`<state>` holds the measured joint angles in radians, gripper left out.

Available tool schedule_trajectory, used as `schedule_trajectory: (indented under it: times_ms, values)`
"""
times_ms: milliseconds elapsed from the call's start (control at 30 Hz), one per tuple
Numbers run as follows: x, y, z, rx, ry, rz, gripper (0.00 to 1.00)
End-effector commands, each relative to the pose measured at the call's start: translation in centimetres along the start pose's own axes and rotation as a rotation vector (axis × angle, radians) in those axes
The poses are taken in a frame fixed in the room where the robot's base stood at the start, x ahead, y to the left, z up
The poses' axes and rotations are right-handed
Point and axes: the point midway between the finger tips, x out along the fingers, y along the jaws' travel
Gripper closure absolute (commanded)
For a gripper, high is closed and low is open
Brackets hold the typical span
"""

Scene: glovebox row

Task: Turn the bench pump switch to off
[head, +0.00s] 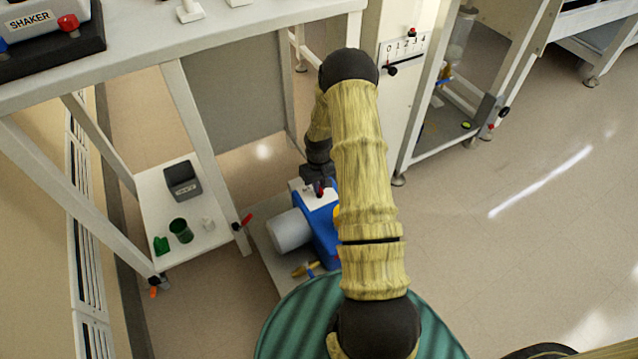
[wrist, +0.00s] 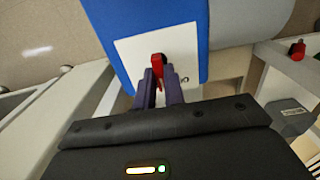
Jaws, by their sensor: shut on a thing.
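The bench pump is a blue box (head: 322,222) with a grey-white cylinder (head: 289,231) on its left, low beside the bench in the head view. Its blue body (wrist: 140,22) fills the top of the wrist view. A white plate (wrist: 128,52) on it carries the red switch (wrist: 158,60). My gripper (wrist: 160,78) is at the plate, with its two dark fingers closed around the red switch. In the head view my gripper (head: 320,184) reaches down onto the pump's top. The fingers hide part of the switch, and I cannot read its position marks.
A shaker (head: 40,25) stands on the bench top at the upper left. A low shelf (head: 155,210) holds a dark grey box (head: 182,181) and a green cup (head: 181,230). Bench legs stand close left of the pump. The floor at right (head: 500,270) is open.

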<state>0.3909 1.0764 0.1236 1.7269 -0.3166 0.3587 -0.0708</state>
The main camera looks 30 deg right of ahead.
Motion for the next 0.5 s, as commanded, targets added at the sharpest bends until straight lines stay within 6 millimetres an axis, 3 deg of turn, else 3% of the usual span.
schedule_trajectory:
  times_ms: [167, 200, 300, 500]
  values:
    - [-0.07, -0.14, -0.16, 0.0, 0.004, -0.001, 1.0]
    - [-0.07, -0.14, -0.17, 0.0, 0.004, -0.001, 0.85]
    - [-0.06, -0.11, -0.14, 0.001, 0.003, -0.001, 0.67]
    - [-0.03, -0.06, -0.07, 0.002, 0.002, -0.001, 0.67]
